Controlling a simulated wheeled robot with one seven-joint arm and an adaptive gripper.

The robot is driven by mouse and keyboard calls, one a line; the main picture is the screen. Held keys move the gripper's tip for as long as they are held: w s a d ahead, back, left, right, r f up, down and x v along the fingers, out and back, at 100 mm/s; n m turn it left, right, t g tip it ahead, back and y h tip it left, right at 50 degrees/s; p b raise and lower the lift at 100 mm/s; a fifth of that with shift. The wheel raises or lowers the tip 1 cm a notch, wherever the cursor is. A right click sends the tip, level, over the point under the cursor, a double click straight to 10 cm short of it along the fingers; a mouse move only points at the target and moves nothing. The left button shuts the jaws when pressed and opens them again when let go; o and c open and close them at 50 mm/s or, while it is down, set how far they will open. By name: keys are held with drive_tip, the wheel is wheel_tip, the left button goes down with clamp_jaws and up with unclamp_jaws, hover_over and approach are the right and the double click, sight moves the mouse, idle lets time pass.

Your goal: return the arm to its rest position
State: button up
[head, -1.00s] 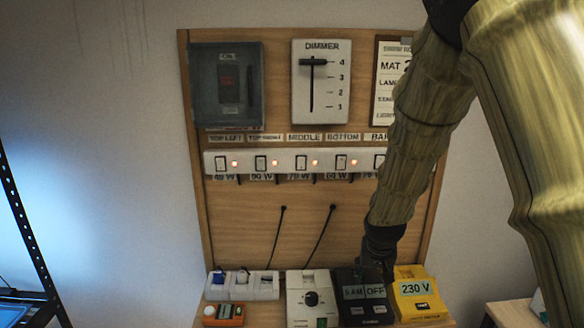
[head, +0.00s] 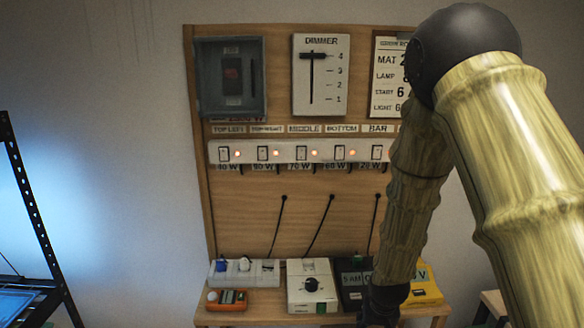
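My arm comes in from the right in the head view, its links looking like bamboo with dark joints. Its dark end, with my gripper (head: 376,312), points down at the front of the shelf, before the black timer box (head: 352,290) marked "5 AM". The fingers are dark and small at the bottom of the picture, so I cannot tell whether they are open or shut. The arm partly hides the timer, the yellow meter (head: 425,291) and the paper notice (head: 388,75).
A wooden board (head: 235,215) carries a grey switch box (head: 231,78), a dimmer panel (head: 320,75) and a switch strip (head: 290,152) with lit orange lamps. On the shelf (head: 262,313) stand a white dial box (head: 311,288), an orange meter (head: 228,300) and a socket strip (head: 262,272). A dark rack (head: 38,220) stands left.

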drive_tip(key=s+f+g+b, duration=0.2)
drive_tip(key=s+f+b, duration=0.1)
drive_tip(key=s+f, duration=1.6)
drive_tip(key=s+f+b, duration=0.1)
drive_tip(key=s+f, duration=0.4)
drive_tip(key=s, duration=0.4)
drive_tip(key=s+f+n+g+b, duration=0.1)
drive_tip(key=s+f, duration=0.4)
drive_tip(key=s, duration=0.3)
drive_tip(key=shift+s+d+n+y, duration=0.3)
drive_tip(key=shift+s+d, duration=0.05)
drive_tip(key=shift+d, duration=0.05)
